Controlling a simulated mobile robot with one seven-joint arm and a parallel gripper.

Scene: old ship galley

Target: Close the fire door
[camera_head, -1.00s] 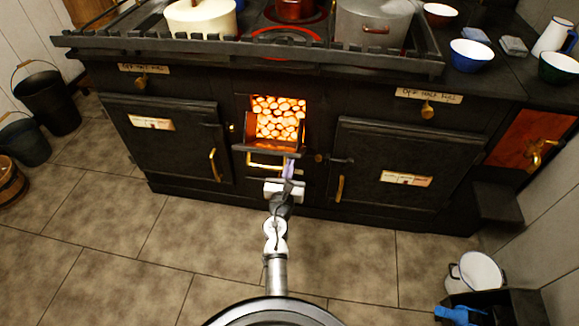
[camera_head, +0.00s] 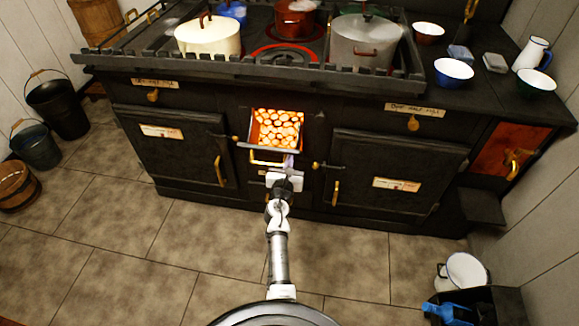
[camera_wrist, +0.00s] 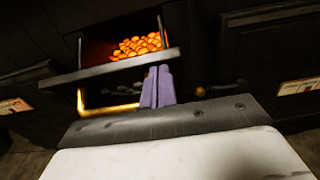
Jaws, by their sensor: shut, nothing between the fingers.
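The fire door (camera_head: 262,148) is a small dark flap at the middle of the black range. It is open, tipped outward at its lower edge, with glowing coals (camera_head: 277,127) showing behind and above it. A brass handle (camera_head: 262,159) shows just below the flap. My gripper (camera_head: 289,163) is low in front of the door's right part, its fingers together and empty. In the wrist view, the purple fingers (camera_wrist: 158,72) reach up to the right end of the door's edge (camera_wrist: 105,69), right of the brass handle (camera_wrist: 105,110). I cannot tell whether they touch the door.
Closed oven doors flank the fire opening, left (camera_head: 172,150) and right (camera_head: 390,178), with brass handles. Pots stand on the rail-edged top (camera_head: 250,72). Buckets (camera_head: 58,103) stand at the left, a white pail (camera_head: 463,272) and dark box at lower right. The tiled floor (camera_head: 190,235) in front is open.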

